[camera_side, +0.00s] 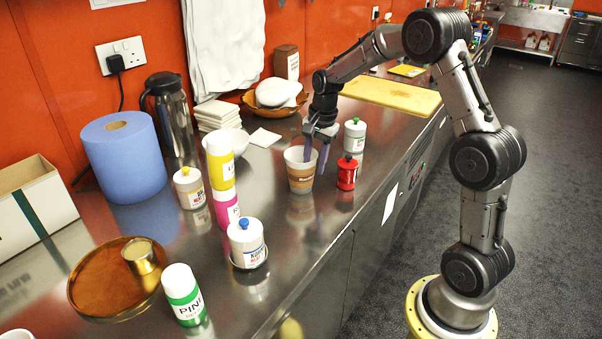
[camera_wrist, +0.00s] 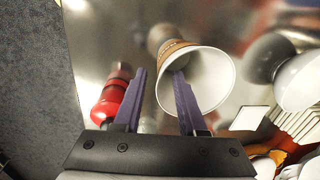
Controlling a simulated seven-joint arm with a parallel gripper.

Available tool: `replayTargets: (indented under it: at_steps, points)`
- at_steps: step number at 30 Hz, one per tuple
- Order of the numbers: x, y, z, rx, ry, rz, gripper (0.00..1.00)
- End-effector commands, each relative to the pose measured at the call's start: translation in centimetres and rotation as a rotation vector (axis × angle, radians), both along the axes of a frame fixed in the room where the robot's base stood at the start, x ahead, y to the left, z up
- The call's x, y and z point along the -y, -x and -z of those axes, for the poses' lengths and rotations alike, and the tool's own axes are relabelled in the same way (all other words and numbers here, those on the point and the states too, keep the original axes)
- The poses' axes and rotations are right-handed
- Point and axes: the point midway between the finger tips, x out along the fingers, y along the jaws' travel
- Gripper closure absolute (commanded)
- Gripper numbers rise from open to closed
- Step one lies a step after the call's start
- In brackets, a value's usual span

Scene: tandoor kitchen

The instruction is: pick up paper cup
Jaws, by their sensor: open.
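The paper cup (camera_side: 300,176) is white inside with a brown printed band and stands upright on the steel counter. In the wrist view the cup (camera_wrist: 210,72) shows its open mouth. My gripper (camera_side: 316,160) is open and points down at the cup's right rim. In the wrist view, one finger of my gripper (camera_wrist: 160,72) overlaps the cup's mouth and the other is outside it, on the red bottle's side. Whether the overlapping finger is inside the cup or only above it, I cannot tell. Nothing is held.
A red bottle (camera_side: 347,172) stands close right of the cup, with a white green-capped jar (camera_side: 354,137) behind it. Yellow and pink bottles (camera_side: 220,160) and a blue-capped jar (camera_side: 246,242) stand to the left. A white bowl (camera_side: 232,141) is behind. The counter's front edge is near.

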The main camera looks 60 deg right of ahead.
Motion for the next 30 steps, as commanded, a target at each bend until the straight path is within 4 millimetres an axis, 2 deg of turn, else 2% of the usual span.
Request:
replayTargets:
  at_steps: [10, 14, 20, 23, 27, 30]
  points:
    - [0.0, -0.4, 4.4, -0.004, -0.002, -0.001, 0.60]
    - [0.0, -0.5, 5.1, -0.002, -0.001, -0.001, 0.60]
    - [0.0, -0.5, 5.2, -0.002, -0.001, -0.001, 0.60]
    - [0.0, -0.5, 5.2, -0.001, -0.001, -0.001, 0.74]
    - [0.0, -0.5, 5.2, -0.001, -0.001, -0.001, 0.99]
    - [0.0, -0.5, 5.1, -0.001, -0.001, -0.001, 1.00]
